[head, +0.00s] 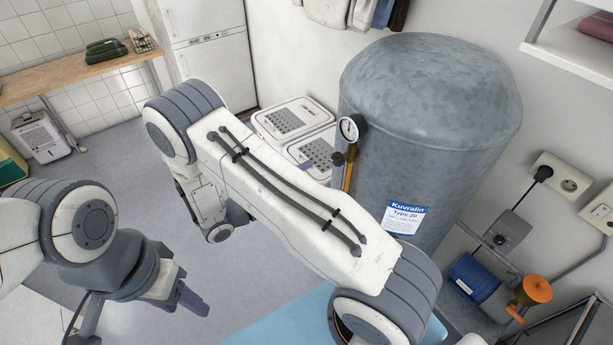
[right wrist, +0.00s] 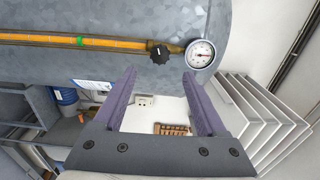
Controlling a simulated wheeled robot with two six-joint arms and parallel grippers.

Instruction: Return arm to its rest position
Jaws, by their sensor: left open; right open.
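My right arm reaches across the middle of the head view, raised and bent in front of the tank.
A grey metal tank (head: 430,120) with a round gauge (head: 349,129) stands close by the right arm; the gauge also shows in the right wrist view (right wrist: 201,54). White vented boxes (head: 295,118) stand behind. A blue-and-orange pump (head: 475,278) is at the right. Floor (head: 240,290) between the arms is open.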

